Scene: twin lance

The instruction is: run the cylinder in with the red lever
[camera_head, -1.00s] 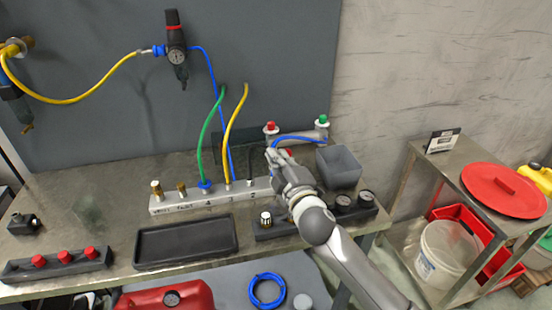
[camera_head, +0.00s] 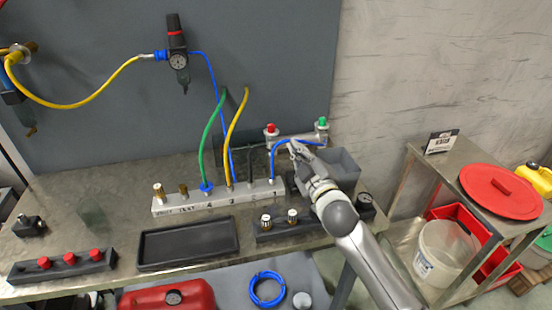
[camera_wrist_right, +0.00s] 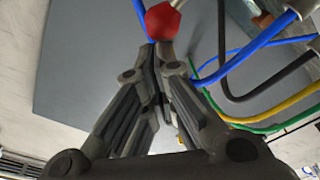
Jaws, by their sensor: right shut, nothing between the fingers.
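A grey cylinder (camera_head: 296,138) lies level at the back right of the bench, with a red cap (camera_head: 271,129) at its left end and a green cap (camera_head: 322,123) at its right end. My right gripper (camera_head: 296,150) is shut and empty, just in front of the cylinder. In the right wrist view its fingertips (camera_wrist_right: 158,52) are together, close below a red knob (camera_wrist_right: 163,21); I cannot tell whether they touch it. No lever shape shows clearly. My left gripper is not in view.
A valve block (camera_head: 222,200) with green, yellow, blue and black hoses stands left of my arm. A black tray (camera_head: 188,243) and a rack with red knobs (camera_head: 62,266) are in front.

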